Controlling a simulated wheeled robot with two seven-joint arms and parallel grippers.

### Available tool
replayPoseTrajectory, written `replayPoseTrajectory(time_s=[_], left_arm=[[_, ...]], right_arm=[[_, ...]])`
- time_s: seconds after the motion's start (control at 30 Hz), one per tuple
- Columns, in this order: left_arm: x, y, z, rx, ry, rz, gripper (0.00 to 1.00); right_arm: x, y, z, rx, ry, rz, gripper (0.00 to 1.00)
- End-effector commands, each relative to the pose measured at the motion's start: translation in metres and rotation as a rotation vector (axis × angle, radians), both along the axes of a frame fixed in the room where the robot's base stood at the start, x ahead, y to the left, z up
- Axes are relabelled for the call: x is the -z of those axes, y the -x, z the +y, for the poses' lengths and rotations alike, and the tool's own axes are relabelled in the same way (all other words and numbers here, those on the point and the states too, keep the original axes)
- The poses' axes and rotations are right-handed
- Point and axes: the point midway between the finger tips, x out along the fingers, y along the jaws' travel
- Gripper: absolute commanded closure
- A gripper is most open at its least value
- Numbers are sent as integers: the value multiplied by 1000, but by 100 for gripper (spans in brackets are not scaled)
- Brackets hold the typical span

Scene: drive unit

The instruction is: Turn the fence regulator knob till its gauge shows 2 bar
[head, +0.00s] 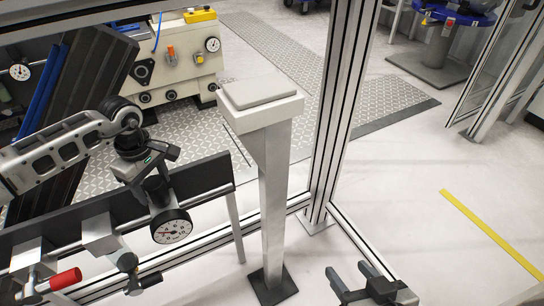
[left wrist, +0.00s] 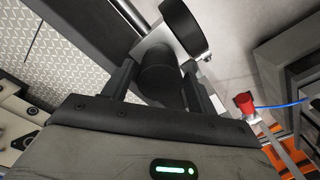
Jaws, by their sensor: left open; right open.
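The fence regulator's gauge (head: 172,226) is a round white dial with a black rim at the left in the head view. Its red needle is visible, but the reading is too small to tell. The gauge's dark edge shows in the left wrist view (left wrist: 186,28). The black regulator knob (left wrist: 160,77) lies between the fingers of my open left gripper (left wrist: 158,88); whether they touch it I cannot tell. In the head view my left gripper (head: 152,180) is just above the gauge and mostly hides the knob. My right gripper (head: 352,275) is open and empty at the bottom.
A red-handled valve (head: 65,279) sits on the fence rail left of the gauge. A grey-topped post (head: 270,190) and an aluminium fence upright (head: 338,110) stand to the right. A machine with another gauge (head: 212,44) is behind. The right floor is mostly clear.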

Motion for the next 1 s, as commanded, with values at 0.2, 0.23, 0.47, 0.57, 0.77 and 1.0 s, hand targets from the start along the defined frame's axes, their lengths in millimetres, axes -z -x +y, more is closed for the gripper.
replayPoseTrajectory(time_s=[0.2, 0.23, 0.47, 0.57, 0.77, 1.0], left_arm=[[-1, -3, -3, 335, 4, -8, 36], [-1, -2, -3, 382, 4, -8, 36], [-1, -1, -3, 735, 4, -1, 36], [-1, -1, -3, 887, 3, 0, 36], [-41, -2, -2, 916, 0, -4, 36], [-89, -2, -3, 915, 0, -4, 36]], right_arm=[[2, 0, 0, -2, 1, 0, 49], [2, 0, 0, -2, 1, 0, 49], [-1, 0, 0, -1, 2, 0, 49], [-3, 0, 0, -1, 2, 0, 49], [-7, 0, 0, -1, 2, 0, 49], [-11, 0, -1, 0, 2, 1, 49]])
